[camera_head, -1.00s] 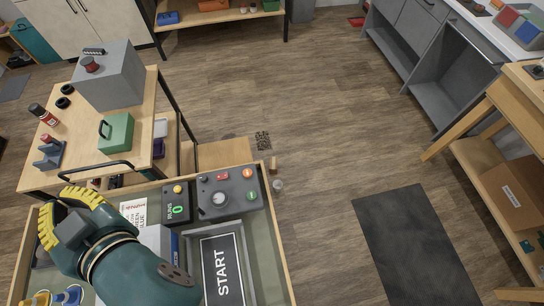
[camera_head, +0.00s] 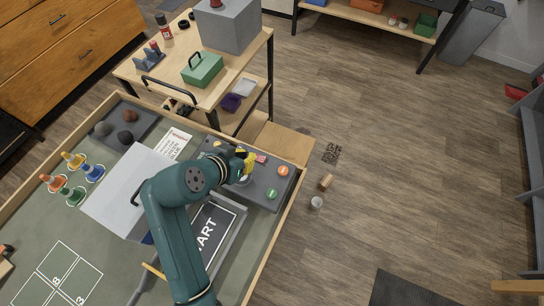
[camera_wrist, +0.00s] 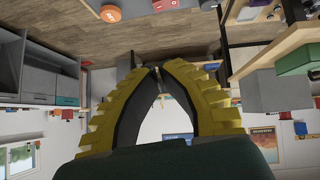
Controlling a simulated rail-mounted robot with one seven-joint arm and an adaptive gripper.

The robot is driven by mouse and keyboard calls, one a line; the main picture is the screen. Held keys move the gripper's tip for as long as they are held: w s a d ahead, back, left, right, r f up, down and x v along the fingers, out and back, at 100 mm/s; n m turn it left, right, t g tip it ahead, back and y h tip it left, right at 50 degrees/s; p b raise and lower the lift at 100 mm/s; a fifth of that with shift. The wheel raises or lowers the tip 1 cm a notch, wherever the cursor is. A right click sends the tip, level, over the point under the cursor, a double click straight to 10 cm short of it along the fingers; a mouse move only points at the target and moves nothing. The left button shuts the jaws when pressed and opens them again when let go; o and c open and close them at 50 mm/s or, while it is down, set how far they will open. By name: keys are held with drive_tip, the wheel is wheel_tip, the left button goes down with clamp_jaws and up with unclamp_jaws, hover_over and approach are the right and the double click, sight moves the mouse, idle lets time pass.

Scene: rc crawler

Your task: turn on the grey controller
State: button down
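The grey controller (camera_head: 262,187) is a flat grey box at the right end of the green-topped table. An orange button (camera_head: 283,170) and a green button (camera_head: 271,193) sit on its right end, and a red part (camera_head: 261,158) shows near its back edge. My gripper (camera_head: 247,163) is over the controller's left-middle part and hides its knob; I cannot tell whether it touches. In the wrist view the yellow-backed fingers (camera_wrist: 158,70) meet at their tips, with nothing seen between them. The orange button (camera_wrist: 110,13) shows at that view's top edge.
A black START pad (camera_head: 208,235) in a grey frame lies in front of the controller. A white box (camera_head: 125,190) and small coloured cones (camera_head: 73,160) stand to the left. A wooden cart (camera_head: 225,95) with a green box (camera_head: 203,68) is behind.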

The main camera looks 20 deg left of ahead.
drive_tip(key=shift+w+f, duration=0.1)
hover_over(264, 161)
drive_tip(key=f, duration=0.6)
drive_tip(key=shift+a+f+p, duration=0.2)
drive_tip(key=shift+f+p, duration=0.1)
drive_tip(key=shift+p, duration=0.1)
drive_tip(key=f, duration=0.4)
drive_tip(key=shift+w+d+f, duration=0.1)
drive_tip(key=shift+d, duration=0.1)
